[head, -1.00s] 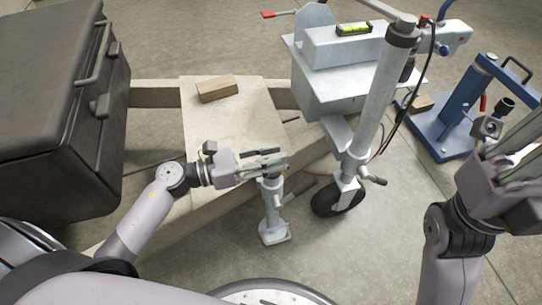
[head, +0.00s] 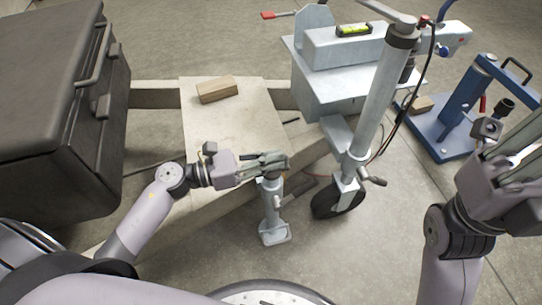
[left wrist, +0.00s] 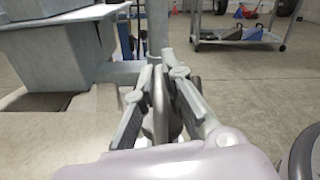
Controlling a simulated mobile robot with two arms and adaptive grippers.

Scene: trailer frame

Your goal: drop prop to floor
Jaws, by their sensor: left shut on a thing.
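The prop (head: 271,212) is a grey metal leg with a square foot plate (head: 275,234), standing about upright at the beam's right side. Its foot appears to be on the floor; exact contact is hard to tell. My left gripper (head: 272,164) is at the top of the prop and shut on it, hiding its upper end. In the left wrist view the two fingers (left wrist: 160,100) close around a grey rounded part. My right gripper (head: 515,150) is raised at the right edge, apart from the prop, its fingers partly cut off.
A jockey wheel (head: 338,199) on a grey post stands just right of the prop. A wood block (head: 216,89) lies on the pale board (head: 235,135). A black case (head: 60,110) stands left, a blue press (head: 455,125) right.

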